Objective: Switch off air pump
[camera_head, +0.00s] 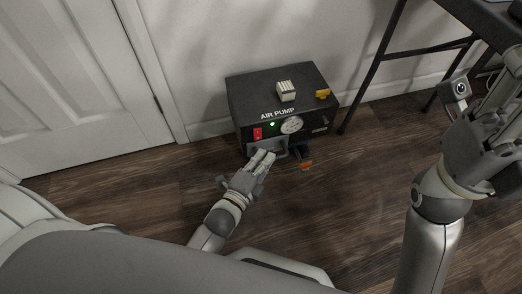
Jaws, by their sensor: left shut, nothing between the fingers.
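The air pump (285,98) is a black box on the wood floor against the wall. Its front carries a red switch (257,133), a lit green light (272,124) and a round white gauge (291,125). My left gripper (263,157) is shut and empty, just in front of the pump's lower front, below the red switch. I cannot tell whether its fingertips touch the pump.
A small ribbed light block (286,90) and a yellow piece (323,93) are on top of the pump. An orange piece (306,165) lies by its front. A dark-legged table (372,70) stands at right, a white door (70,80) at left. The floor at left is clear.

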